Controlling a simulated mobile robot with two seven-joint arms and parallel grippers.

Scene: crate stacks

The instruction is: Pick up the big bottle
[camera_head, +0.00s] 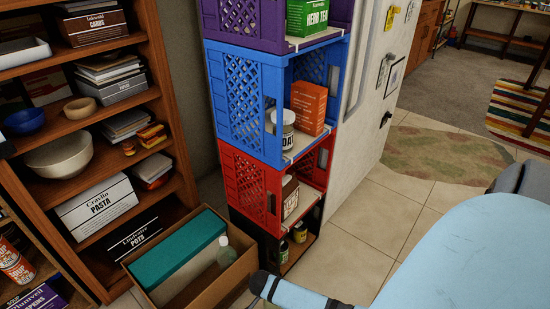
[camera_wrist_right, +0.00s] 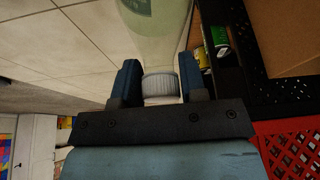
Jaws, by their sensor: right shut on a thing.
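A bottle (camera_wrist_right: 160,40) with a pale green, see-through body and a white ribbed cap is in the right wrist view. My right gripper (camera_wrist_right: 160,88) is shut on it at the cap, with one dark finger on each side. Its far end runs out of the top of that view. In the head view I cannot make out this held bottle. Another clear greenish bottle (camera_head: 226,254) stands in the cardboard box (camera_head: 230,284), beside a teal-topped box (camera_head: 182,250). I cannot tell which bottle is bigger. My left gripper is not in view.
A crate stack rises right of the cardboard box: purple (camera_head: 236,20), blue (camera_head: 238,100), red (camera_head: 245,187) and black (camera_head: 268,250), with goods inside. The red crate also shows close by in the wrist view (camera_wrist_right: 290,145). A wooden shelf (camera_head: 165,90) stands left. Tiled floor (camera_head: 370,225) is clear on the right.

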